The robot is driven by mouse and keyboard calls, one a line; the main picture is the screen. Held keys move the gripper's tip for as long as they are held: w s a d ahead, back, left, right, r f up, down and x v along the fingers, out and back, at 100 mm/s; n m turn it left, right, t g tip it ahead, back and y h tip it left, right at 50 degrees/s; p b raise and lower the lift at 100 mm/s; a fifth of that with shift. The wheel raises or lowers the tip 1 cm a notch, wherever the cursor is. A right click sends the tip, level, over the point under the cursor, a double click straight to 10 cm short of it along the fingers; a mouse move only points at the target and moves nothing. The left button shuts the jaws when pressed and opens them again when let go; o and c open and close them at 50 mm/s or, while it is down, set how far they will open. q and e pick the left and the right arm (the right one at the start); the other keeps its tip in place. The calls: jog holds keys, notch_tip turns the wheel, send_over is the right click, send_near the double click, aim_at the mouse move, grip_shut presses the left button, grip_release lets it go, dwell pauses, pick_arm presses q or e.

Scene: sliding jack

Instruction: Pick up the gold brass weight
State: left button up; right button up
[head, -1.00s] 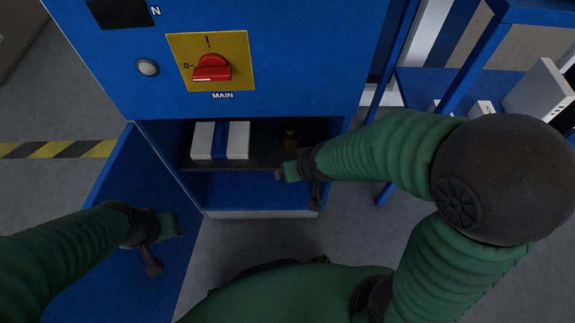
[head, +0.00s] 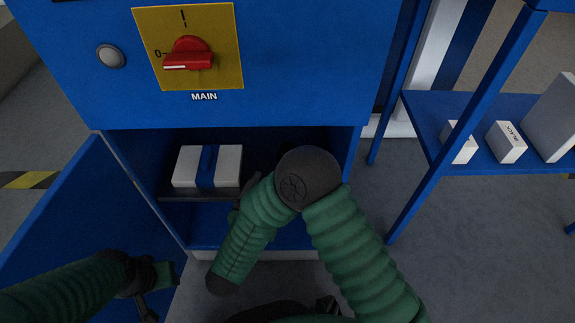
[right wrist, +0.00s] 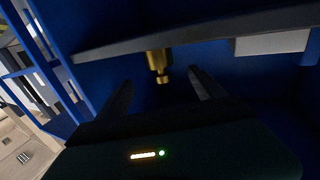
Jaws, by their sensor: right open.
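The gold brass weight (right wrist: 158,65) shows in the right wrist view, where the picture looks upside down. It stands against the grey shelf (right wrist: 200,34) inside the blue cabinet. My right gripper (right wrist: 161,90) is open, its two dark fingers apart and pointing toward the weight, with the weight between their lines; no contact is visible. In the head view my right arm hides the weight and most of that gripper. My left gripper (head: 156,288) is at the lower left by the open cabinet door, and its jaw opening is unclear.
A white box with a blue band (head: 208,166) lies on the shelf left of my right arm. The blue cabinet (head: 280,80) has a red main switch (head: 188,54) above the opening. Its door (head: 70,215) stands open at left. A blue rack (head: 480,115) holds white boxes at right.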

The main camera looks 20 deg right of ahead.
jog(key=b+x, duration=0.1)
jog(key=x, duration=0.4)
jog(key=shift+w+f+b, duration=0.1)
jog(key=shift+b, duration=0.3)
jog(key=b+x, duration=0.4)
jog(key=x, duration=0.1)
jog(key=shift+f, duration=0.1)
jog(key=shift+w+d, duration=0.2)
jog(key=shift+r, duration=0.3)
grip_shut()
jog(key=shift+r, duration=0.1)
